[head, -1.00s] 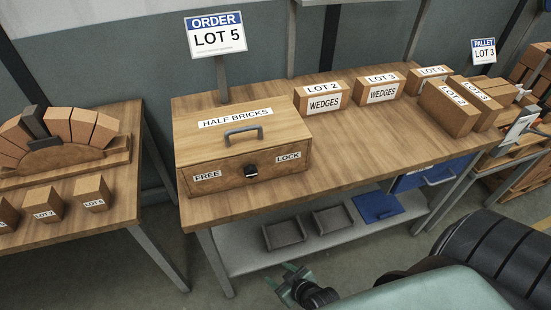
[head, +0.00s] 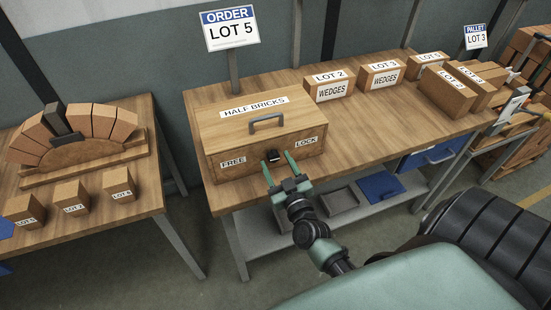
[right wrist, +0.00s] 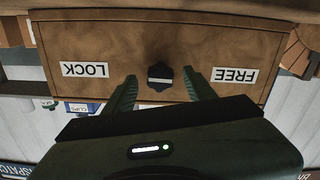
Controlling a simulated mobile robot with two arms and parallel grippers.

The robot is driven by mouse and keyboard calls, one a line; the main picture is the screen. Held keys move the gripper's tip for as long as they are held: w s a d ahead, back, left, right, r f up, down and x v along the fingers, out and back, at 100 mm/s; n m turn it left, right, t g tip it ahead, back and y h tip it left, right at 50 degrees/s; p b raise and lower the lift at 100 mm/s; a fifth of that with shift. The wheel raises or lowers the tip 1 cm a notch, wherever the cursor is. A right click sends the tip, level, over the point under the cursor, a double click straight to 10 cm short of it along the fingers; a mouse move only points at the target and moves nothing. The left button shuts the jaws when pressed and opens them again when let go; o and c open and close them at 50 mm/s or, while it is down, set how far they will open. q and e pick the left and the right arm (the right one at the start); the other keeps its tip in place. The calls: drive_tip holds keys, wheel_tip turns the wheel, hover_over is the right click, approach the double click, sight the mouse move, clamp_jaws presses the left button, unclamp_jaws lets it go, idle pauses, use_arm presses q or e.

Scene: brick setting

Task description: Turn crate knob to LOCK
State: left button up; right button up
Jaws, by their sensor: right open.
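The wooden crate (head: 222,128) labelled HALF BRICKS sits on the workbench with a grey handle on its lid. Its small black knob (head: 272,155) is on the front face, between a FREE label (head: 233,162) and a LOCK label (head: 306,140). My right gripper (head: 277,161) is open in front of the knob, one finger to each side. In the right wrist view the picture is upside down; the knob (right wrist: 160,77) shows between and just beyond the open fingertips, apparently untouched. A pale bar crosses the knob, roughly level; which label it indicates I cannot tell. My left gripper is not in view.
An ORDER LOT 5 sign (head: 231,33) stands behind the crate. Several labelled wedge boxes line the bench to the right. A brick arch (head: 75,135) stands on the left table.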

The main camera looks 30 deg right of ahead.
drive_tip(key=shift+w+d, duration=0.2)
drive_tip(key=shift+w, duration=0.45)
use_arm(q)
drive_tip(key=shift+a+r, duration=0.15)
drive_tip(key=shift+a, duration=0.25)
use_arm(e)
clamp_jaws()
